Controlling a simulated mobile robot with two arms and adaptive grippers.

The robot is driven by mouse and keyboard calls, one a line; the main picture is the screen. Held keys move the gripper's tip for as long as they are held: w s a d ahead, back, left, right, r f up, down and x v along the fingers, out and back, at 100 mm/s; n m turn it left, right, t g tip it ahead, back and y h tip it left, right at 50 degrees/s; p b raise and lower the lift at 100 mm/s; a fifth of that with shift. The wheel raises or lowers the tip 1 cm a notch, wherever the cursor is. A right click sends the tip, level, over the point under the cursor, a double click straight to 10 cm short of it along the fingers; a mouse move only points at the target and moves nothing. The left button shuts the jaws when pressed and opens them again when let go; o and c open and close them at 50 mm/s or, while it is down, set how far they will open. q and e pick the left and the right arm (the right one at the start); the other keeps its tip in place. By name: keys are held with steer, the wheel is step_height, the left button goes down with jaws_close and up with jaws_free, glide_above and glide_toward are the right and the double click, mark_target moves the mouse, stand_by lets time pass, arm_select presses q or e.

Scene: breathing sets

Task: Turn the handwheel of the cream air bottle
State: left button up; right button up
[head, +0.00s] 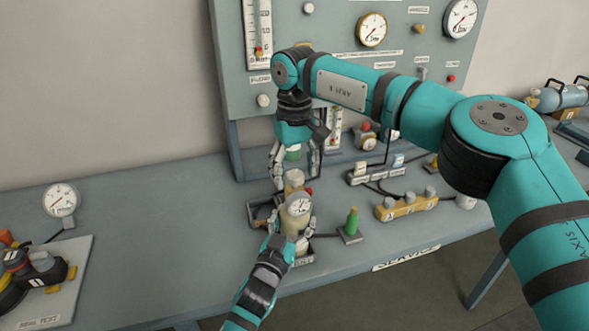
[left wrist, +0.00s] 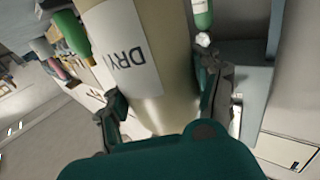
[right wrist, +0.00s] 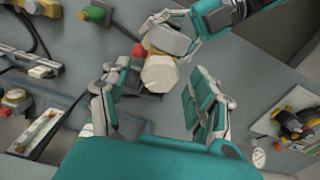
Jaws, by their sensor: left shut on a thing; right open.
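The cream air bottle (head: 293,222) stands upright on the bench, with a round gauge (head: 300,204) at its upper part. Its pale handwheel (head: 295,178) is on top and shows as a six-sided knob in the right wrist view (right wrist: 160,73). My left gripper (head: 287,243) is shut around the bottle's body; the left wrist view shows a finger on each side of the bottle (left wrist: 170,95), which bears a DRY label. My right gripper (head: 294,168) points down above the handwheel, open, with its fingers spread on either side of the knob in the right wrist view and apart from it.
A small green bottle (head: 352,222) stands right of the cream bottle, beside a yellow manifold block (head: 405,206). A gauge panel (head: 335,75) rises behind. Left, a gauge (head: 62,200) and a test plate (head: 60,295) stand apart. Bench between is clear.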

steer(key=c, duration=1.1)
steer(key=shift+c, duration=0.2)
